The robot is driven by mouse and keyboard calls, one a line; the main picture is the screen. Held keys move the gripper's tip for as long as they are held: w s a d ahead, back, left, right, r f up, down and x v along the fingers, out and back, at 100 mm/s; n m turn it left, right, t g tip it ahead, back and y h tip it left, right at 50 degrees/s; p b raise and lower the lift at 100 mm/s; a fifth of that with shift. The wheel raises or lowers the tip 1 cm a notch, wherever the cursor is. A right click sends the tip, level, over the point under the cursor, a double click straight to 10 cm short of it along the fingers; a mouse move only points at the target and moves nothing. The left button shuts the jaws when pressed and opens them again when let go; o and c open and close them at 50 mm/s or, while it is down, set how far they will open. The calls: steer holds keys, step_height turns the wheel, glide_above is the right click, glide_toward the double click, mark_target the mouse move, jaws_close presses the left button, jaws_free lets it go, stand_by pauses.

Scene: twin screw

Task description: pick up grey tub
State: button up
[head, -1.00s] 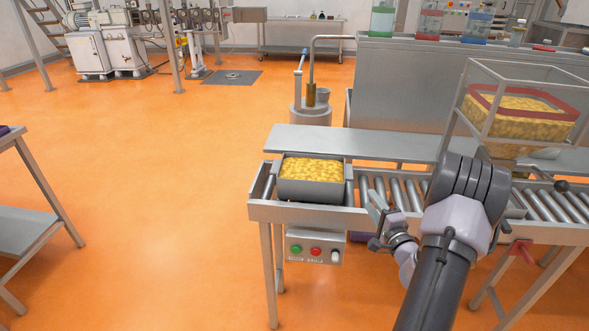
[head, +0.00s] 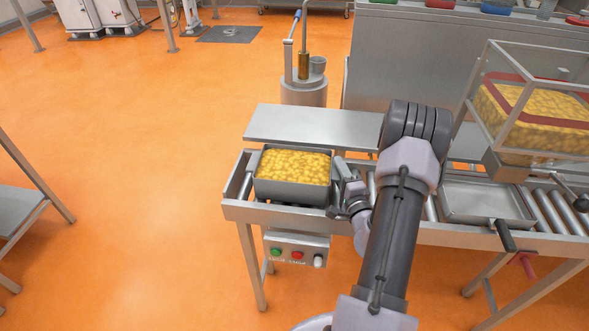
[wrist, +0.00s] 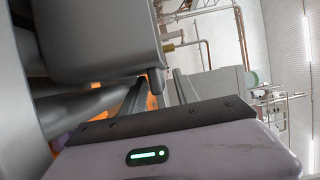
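The grey tub (head: 291,191) is full of yellow pieces and stands upright at the left end of the roller conveyor. Its grey wall also fills the upper left of the wrist view (wrist: 95,40). My gripper (head: 338,188) is at the tub's right end, close beside the wall. Its two fingers look spread apart, with a gap between them in the wrist view (wrist: 157,92). A small grey lug on the tub shows near that gap. I cannot tell whether the fingers touch the tub.
The roller conveyor (head: 550,212) runs right, with a shallow metal tray (head: 485,203) on it. A clear-walled hopper (head: 535,105) of yellow pieces stands above it. A flat metal shelf (head: 315,125) lies behind the tub. A button box (head: 296,248) hangs below.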

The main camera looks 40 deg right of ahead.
steer(key=shift+s+a, duration=0.1)
jaws_close()
stand_by(1.2)
